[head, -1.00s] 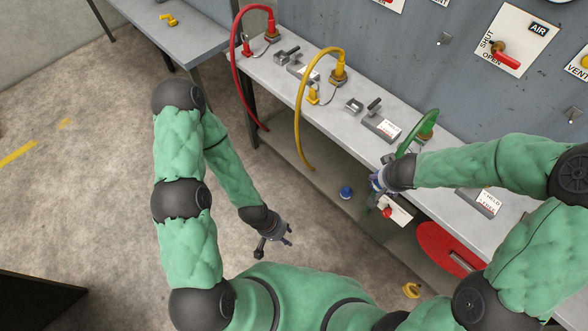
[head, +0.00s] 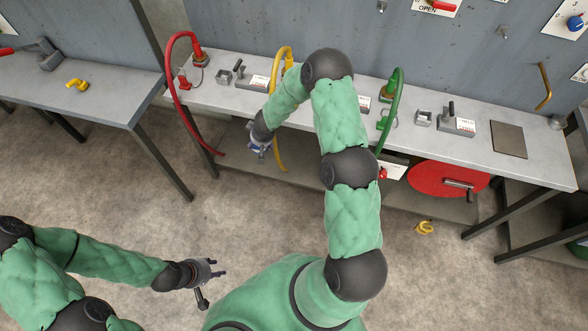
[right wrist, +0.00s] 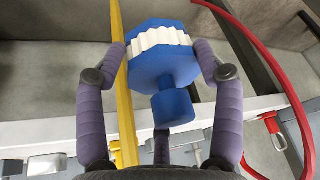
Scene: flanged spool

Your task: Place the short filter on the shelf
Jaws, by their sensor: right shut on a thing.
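The short filter (right wrist: 160,65), blue with a white pleated band and a narrower blue end, is between the purple fingers of my right gripper (right wrist: 160,52) in the right wrist view. My right gripper (head: 260,151) is shut on it, at the front of the lower shelf beside the yellow hose in the head view. The fingers largely hide the filter there. The lower shelf (head: 232,167) runs under the bench; I cannot tell whether the filter touches it. My left gripper (head: 210,282) is open and empty above the floor at lower left.
The yellow hose (head: 279,158) hangs close to my right gripper; it also shows in the right wrist view (right wrist: 126,100). The red hose (head: 172,105) hangs to the left. A red disc (head: 435,178) and the green hose (head: 393,105) are to the right. A yellow part (head: 425,227) lies on the floor.

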